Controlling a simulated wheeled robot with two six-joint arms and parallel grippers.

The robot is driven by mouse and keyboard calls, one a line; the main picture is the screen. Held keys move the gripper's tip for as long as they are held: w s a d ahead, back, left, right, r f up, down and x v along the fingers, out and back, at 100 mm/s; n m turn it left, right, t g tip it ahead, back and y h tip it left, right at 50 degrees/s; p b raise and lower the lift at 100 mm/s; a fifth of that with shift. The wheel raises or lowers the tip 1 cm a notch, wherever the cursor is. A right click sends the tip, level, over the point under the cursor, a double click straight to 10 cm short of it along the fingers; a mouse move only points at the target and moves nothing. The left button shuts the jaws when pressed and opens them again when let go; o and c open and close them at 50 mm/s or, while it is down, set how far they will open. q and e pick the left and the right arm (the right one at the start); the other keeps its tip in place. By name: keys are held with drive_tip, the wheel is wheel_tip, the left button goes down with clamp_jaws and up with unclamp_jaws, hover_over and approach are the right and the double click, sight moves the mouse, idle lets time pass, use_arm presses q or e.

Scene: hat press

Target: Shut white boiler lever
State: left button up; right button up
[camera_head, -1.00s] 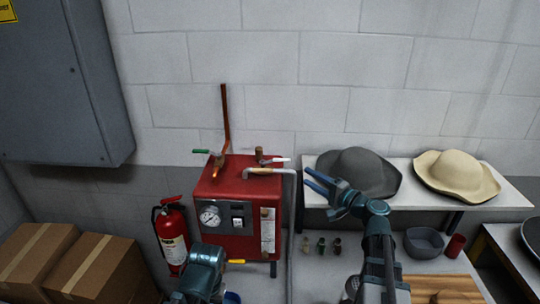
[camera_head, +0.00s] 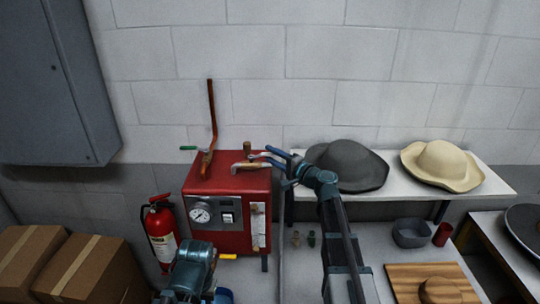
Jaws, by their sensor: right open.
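The red boiler (camera_head: 230,185) stands against the wall, with a gauge on its front and valves on top. I cannot tell whether the fingers touch the lever. A green lever (camera_head: 188,148) sits at the top left. Part of my left arm shows at the bottom, but its gripper does not.
A shelf (camera_head: 492,186) to the right holds a grey hat (camera_head: 350,168) and a cream hat (camera_head: 440,165). A red fire extinguisher (camera_head: 160,230) and cardboard boxes (camera_head: 85,268) stand at left. A grey bowl (camera_head: 410,235) and a wooden board (camera_head: 405,280) lie below the shelf.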

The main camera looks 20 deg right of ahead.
drive_tip(key=shift+w+a, duration=0.3)
drive_tip(key=shift+w, duration=0.2)
clamp_jaws()
idle(1.2)
